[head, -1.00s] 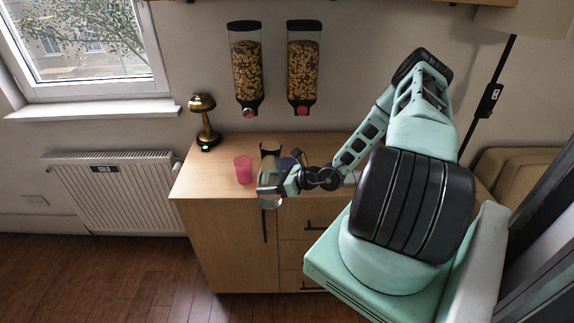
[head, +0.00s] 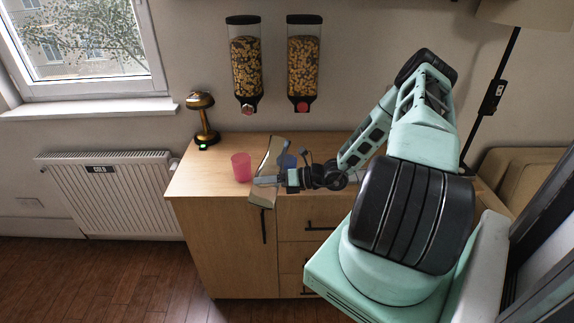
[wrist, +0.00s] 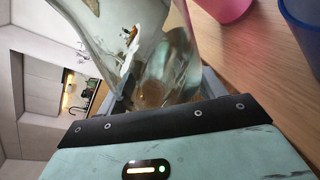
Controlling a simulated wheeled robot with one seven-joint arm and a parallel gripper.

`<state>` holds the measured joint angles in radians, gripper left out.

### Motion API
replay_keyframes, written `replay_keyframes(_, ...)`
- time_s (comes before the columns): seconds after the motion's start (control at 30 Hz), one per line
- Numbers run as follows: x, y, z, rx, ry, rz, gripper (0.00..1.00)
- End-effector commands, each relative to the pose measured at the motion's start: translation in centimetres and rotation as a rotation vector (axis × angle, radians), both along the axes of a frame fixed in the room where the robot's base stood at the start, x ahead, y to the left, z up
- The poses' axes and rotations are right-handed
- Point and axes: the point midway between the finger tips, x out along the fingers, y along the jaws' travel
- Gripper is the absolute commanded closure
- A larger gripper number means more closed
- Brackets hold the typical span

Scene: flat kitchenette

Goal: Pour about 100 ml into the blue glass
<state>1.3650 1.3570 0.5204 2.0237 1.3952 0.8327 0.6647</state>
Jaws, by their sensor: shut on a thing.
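My gripper (head: 267,181) is shut on a clear glass jug (head: 262,198), held at the front of the wooden cabinet. The jug leans, its top to the right, near the blue glass (head: 288,161). The blue glass stands on the counter behind my gripper and is partly hidden. In the wrist view the clear jug (wrist: 150,55) fills the space between the fingers, and the blue glass (wrist: 303,28) shows at the right edge. I cannot make out the liquid level or any stream.
A pink glass (head: 241,167) stands on the counter left of the jug. A lamp (head: 202,120) stands at the back left. Two cereal dispensers (head: 245,65) hang on the wall above. The wooden counter (head: 205,180) is bare at its front left.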

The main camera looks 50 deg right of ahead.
Motion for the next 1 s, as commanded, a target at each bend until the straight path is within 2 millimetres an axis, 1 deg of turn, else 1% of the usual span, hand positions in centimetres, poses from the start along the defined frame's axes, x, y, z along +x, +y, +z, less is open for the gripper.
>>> replay_keyframes(0.03, 0.0, 0.3, -0.8, 0.049, 0.008, 0.002, 0.84)
replay_keyframes(0.1, -0.1, 0.6, -0.6, 0.089, 0.017, 0.002, 0.84)
replay_keyframes(0.53, -0.4, 1.8, -1.3, 0.344, 0.078, 0.002, 0.84)
replay_keyframes(0.6, -0.4, 1.9, -0.4, 0.372, 0.084, 0.001, 0.84)
replay_keyframes(0.67, -0.4, 1.9, -0.1, 0.393, 0.09, 0.002, 0.84)
replay_keyframes(1.0, -0.5, 2.0, 0.8, 0.464, 0.107, 0.002, 0.84)
